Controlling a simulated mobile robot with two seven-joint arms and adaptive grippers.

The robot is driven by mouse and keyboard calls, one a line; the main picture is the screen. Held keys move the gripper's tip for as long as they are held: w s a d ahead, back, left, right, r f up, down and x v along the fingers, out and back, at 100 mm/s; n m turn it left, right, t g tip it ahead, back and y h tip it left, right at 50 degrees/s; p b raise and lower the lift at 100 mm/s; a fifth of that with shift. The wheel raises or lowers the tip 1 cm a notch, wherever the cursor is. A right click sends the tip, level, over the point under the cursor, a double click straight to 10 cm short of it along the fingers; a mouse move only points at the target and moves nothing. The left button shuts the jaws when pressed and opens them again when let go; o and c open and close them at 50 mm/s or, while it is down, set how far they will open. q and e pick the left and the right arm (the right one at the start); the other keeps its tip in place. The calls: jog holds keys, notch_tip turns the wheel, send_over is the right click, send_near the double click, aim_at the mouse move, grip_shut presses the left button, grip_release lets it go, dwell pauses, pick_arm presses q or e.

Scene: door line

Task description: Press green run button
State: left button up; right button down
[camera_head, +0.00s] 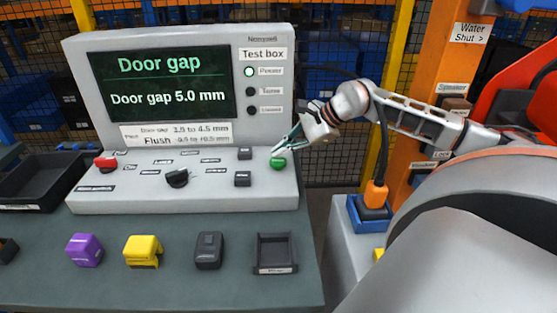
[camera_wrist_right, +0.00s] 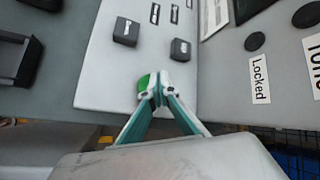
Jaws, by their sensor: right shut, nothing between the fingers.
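The green button (camera_head: 278,163) sits at the right end of the sloped control panel of the grey test box (camera_head: 110,202). My right gripper (camera_head: 284,146) is shut and empty, with its fingertips right at the button, over its upper edge. In the right wrist view the shut fingertips (camera_wrist_right: 158,88) cover part of the green button (camera_wrist_right: 143,84). I cannot tell whether they touch it. The screen (camera_head: 160,85) reads "Door gap 5.0 mm", and the lamp (camera_head: 249,71) at the top right is lit green. My left gripper is not in view.
Black buttons (camera_head: 243,179), a black knob (camera_head: 177,178) and a red control (camera_head: 105,162) share the panel. A purple block (camera_head: 84,250), a yellow block (camera_head: 143,251), a dark grey block (camera_head: 209,250) and an empty tray (camera_head: 276,268) stand in front. An orange connector (camera_head: 376,194) stands right.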

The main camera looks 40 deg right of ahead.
jog(key=shift+r+p, duration=1.2)
jog(key=shift+r, duration=1.35)
notch_tip(320, 180, up, 9)
jog(key=p, duration=0.3)
send_over(281, 161)
jog(key=shift+f, duration=0.2)
jog(key=shift+a+f, duration=0.1)
